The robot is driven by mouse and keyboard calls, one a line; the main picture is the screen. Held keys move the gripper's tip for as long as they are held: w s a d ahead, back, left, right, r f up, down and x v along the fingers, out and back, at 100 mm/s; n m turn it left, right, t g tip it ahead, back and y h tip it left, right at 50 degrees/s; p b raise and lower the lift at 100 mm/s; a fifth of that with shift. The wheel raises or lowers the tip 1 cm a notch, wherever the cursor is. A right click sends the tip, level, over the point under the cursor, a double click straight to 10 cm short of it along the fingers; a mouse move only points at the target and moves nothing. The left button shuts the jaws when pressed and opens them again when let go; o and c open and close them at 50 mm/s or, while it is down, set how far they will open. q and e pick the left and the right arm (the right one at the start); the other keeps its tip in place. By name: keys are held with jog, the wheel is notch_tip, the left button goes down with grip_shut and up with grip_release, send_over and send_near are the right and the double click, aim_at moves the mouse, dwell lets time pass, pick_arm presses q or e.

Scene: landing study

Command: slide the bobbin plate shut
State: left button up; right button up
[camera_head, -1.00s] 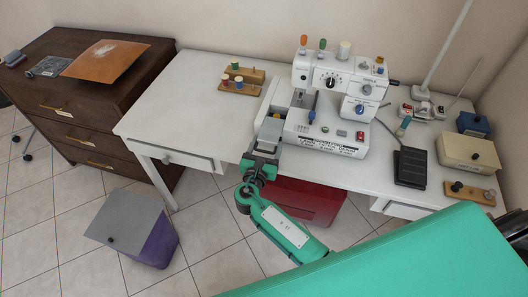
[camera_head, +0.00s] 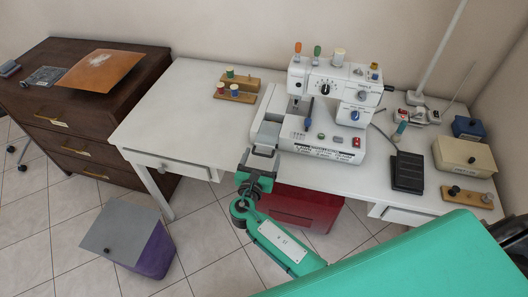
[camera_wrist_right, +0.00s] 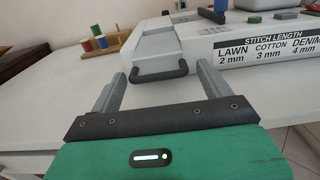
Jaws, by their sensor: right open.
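The bobbin plate (camera_head: 267,134) is a pale panel at the left end of the white sewing machine (camera_head: 325,141). In the right wrist view its dark bar handle (camera_wrist_right: 158,73) sticks out from the plate's near face. My right gripper (camera_head: 262,156) is just in front of the plate on the near side. In the wrist view its two grey fingers stand wide apart, one on each side of the handle, and the open gripper (camera_wrist_right: 160,84) holds nothing. I cannot tell whether a finger touches the plate. My left gripper is not in view.
The white desk (camera_head: 180,110) is clear left of the machine, apart from thread spools on a wooden rack (camera_head: 236,95). A black pedal (camera_head: 407,172) and a beige box (camera_head: 464,156) stand to the right. A red bin (camera_head: 300,208) is under the desk.

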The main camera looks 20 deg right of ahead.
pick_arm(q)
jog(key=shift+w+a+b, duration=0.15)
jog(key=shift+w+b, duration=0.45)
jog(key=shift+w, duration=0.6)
pick_arm(e)
jog(key=v, duration=1)
jog(key=shift+s, duration=0.2)
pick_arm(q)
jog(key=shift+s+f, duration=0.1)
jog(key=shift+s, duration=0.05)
pick_arm(e)
jog(key=shift+a, duration=0.15)
